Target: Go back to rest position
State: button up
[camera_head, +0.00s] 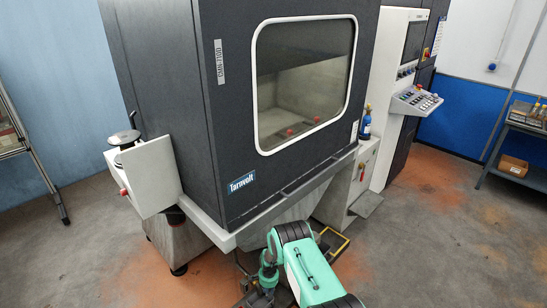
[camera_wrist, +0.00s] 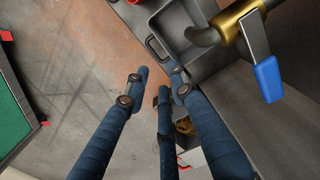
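My gripper (camera_wrist: 160,78) shows in the wrist view with its dark blue fingers spread apart and nothing between them. Beyond the fingertips are bare floor and the edge of a grey metal basin or tray (camera_wrist: 188,42). In the head view my teal and black arm is at the bottom centre, in front of the large dark machine (camera_head: 180,95); I cannot make out the gripper's fingers there.
A brass pipe fitting with a blue lever (camera_wrist: 268,80) is close at the wrist view's upper right. A green-topped surface (camera_wrist: 15,115) is at its left. In the head view, a control panel (camera_head: 415,100) stands behind right, a shelf (camera_head: 515,170) far right. Floor (camera_head: 450,235) at right is clear.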

jog(key=s+d+r+n, duration=0.1)
jog(key=d+r+n, duration=0.15)
jog(key=r, duration=1.95)
jog(key=s+d+r+n, duration=0.15)
jog(key=d+r, duration=0.25)
jog(key=r, duration=1.8)
jog(key=s+d+r+n+t, duration=0.1)
jog(key=s+d+r, duration=0.1)
jog(key=r, duration=0.6)
jog(key=s+d+r, duration=0.2)
jog(key=r, duration=0.6)
jog(key=s+d+r+n+t, duration=0.1)
jog(key=s+d+r, duration=0.15)
jog(key=r, duration=0.45)
jog(key=s+d+r+n+t, duration=0.1)
jog(key=s+d+r, duration=0.2)
jog(key=s+r, duration=0.6)
jog(key=s+d+r+t, duration=0.1)
jog(key=s+d+r, duration=0.2)
jog(key=s+r, duration=0.6)
jog(key=s+d+r, duration=0.2)
jog(key=s, duration=0.8)
jog(key=s+d+r+n+t, duration=0.1)
jog(key=s+d+r, duration=0.1)
jog(key=s, duration=0.9)
jog(key=shift+s+d+t, duration=0.2)
jog(key=shift+d+t, duration=0.1)
jog(key=shift+d, duration=0.2)
